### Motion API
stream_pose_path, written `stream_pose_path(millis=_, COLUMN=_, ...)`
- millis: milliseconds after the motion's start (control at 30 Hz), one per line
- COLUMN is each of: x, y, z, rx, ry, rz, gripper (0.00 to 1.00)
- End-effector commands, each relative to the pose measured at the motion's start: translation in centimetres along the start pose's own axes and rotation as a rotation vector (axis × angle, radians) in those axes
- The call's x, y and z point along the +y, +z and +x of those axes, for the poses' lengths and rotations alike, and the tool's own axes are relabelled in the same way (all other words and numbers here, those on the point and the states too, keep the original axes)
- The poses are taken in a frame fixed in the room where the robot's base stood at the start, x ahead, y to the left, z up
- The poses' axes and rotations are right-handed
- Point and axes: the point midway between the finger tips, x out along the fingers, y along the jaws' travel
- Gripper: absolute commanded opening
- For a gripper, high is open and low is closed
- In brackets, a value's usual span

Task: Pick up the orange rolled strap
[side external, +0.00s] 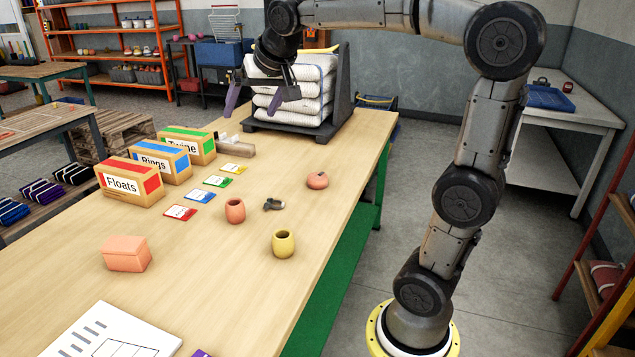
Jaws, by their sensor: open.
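A small round orange-pink object (317,180), which looks like the orange rolled strap, lies on the wooden table (330,235) right of centre. A small dark spot shows on its top. My gripper (255,102) is high at the back of the table, in front of the stack of white folded sacks. Its purple-tipped fingers are spread apart, with nothing seen between them. It is up and to the left of the orange object in the picture, well apart from it.
Near the strap are a small grey object (273,204), an orange cup (235,211) and a yellow cup (283,244). An orange box (126,254) and labelled boxes (130,182) stand to the left. White sacks (318,88) are stacked behind. Bare table surrounds the strap.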

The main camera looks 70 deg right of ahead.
Motion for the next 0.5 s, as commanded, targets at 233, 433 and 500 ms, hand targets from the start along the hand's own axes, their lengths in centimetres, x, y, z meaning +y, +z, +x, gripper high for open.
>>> stream_pose_path(millis=233, x=5.5, y=-8.7, z=9.9, rx=0.001, ry=0.157, rz=0.209, gripper=1.0)
stream_pose_path(millis=433, x=13.6, y=-12.3, z=18.9, rx=-0.021, ry=0.283, rz=0.352, gripper=1.0)
stream_pose_path(millis=500, x=17.1, y=-12.5, z=22.1, rx=-0.039, ry=0.327, rz=0.395, gripper=1.0)
